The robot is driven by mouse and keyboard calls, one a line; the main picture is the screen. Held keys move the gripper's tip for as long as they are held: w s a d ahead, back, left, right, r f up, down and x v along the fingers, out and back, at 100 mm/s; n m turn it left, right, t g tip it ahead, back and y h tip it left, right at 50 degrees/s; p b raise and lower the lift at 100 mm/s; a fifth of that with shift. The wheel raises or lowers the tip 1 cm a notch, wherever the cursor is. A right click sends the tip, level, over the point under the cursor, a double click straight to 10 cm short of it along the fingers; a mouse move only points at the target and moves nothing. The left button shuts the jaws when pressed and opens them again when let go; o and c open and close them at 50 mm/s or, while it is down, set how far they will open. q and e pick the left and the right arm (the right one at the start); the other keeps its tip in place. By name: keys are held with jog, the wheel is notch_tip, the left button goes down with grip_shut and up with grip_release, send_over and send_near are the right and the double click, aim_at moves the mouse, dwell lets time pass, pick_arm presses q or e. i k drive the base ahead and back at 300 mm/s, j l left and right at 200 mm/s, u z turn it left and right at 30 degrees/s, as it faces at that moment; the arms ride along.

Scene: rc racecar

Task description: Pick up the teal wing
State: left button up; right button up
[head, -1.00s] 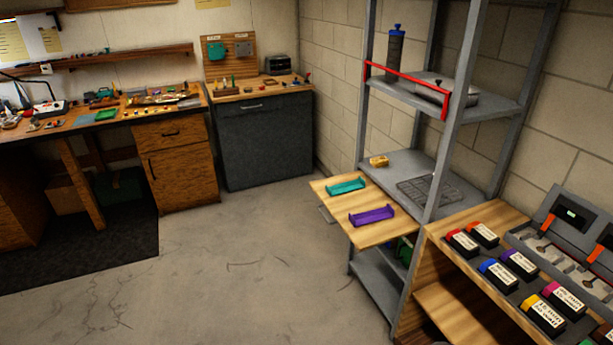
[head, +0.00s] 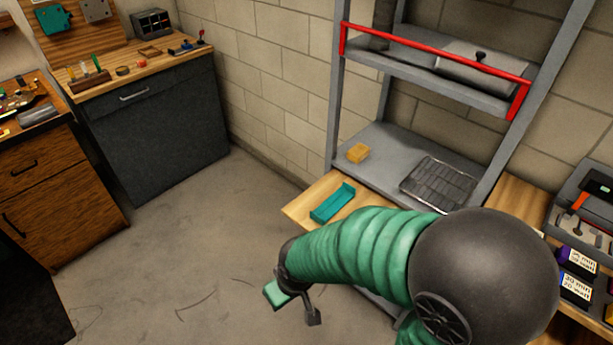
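The teal wing (head: 333,204) lies on the light wooden pull-out board (head: 301,208) at the front of the metal shelf. My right arm, with a green ribbed sleeve, comes in from the lower right and reaches across in front of the board. My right gripper (head: 295,308) hangs in front of and below the board, over the floor in the picture. Its two fingers are spread apart and nothing shows between them. It is apart from the teal wing. The purple wing is not visible; my arm covers that part of the board. My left gripper is out of view.
A red rail (head: 430,62) runs across the upper shelf. A toolbox and labelled battery packs (head: 575,288) are at the right. The floor to the left is clear.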

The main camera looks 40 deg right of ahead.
aim_at(338, 199)
jog(key=i+z, duration=0.25)
jog(key=i, duration=0.35)
jog(key=i+j+z, duration=0.25)
jog(key=i, duration=0.3)
